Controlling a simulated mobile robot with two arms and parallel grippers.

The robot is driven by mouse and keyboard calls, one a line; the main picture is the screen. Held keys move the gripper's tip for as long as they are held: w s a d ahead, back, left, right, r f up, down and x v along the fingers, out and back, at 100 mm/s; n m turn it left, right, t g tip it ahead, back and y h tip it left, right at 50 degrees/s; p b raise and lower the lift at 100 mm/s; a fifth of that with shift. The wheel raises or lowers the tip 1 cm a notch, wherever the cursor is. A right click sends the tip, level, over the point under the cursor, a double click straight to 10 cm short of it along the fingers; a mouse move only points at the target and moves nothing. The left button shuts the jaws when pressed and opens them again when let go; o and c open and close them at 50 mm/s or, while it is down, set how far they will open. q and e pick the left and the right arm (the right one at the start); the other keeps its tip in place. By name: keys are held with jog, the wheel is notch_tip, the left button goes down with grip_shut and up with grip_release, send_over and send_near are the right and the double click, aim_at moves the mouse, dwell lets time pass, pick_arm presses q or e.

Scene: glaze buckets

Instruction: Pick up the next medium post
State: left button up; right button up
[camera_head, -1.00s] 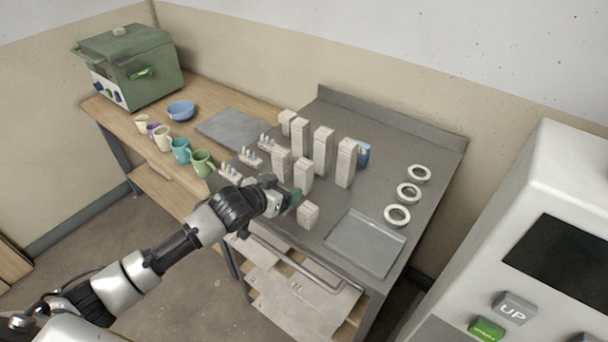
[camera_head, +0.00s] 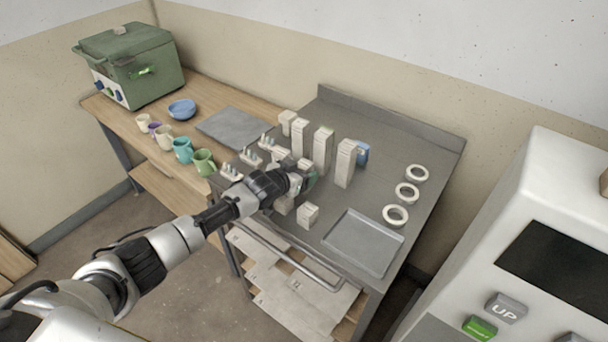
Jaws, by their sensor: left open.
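The posts are pale blocks standing upright on the grey metal table. One medium post (camera_head: 304,163) is mostly hidden behind my left gripper (camera_head: 308,179), which is open at it; whether the fingers straddle or touch it I cannot tell. Another medium post (camera_head: 280,156) stands to its left, its lower part covered by my arm. Tall posts (camera_head: 323,150) and (camera_head: 345,164) stand behind and to the right, with another tall post (camera_head: 300,135) further back. Short posts stand in front (camera_head: 308,215) and at the back (camera_head: 288,120). My right gripper is out of view.
Several white rings (camera_head: 396,215) lie on the right of the table (camera_head: 385,150). An empty grey tray (camera_head: 364,243) lies at the front right. A blue object (camera_head: 362,152) is partly behind a tall post. Small pronged stands (camera_head: 250,156) line the left side. Mugs (camera_head: 183,150) stand on the wooden bench.

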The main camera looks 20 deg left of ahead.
pick_arm(q)
jog(key=shift+w+d+f, duration=0.15)
jog(key=shift+w+f, duration=0.05)
jog(key=shift+w, duration=0.3)
jog(key=shift+s, duration=0.1)
jog(key=shift+c, duration=0.4)
jog(key=shift+r, duration=0.1)
jog(key=c, duration=1.1)
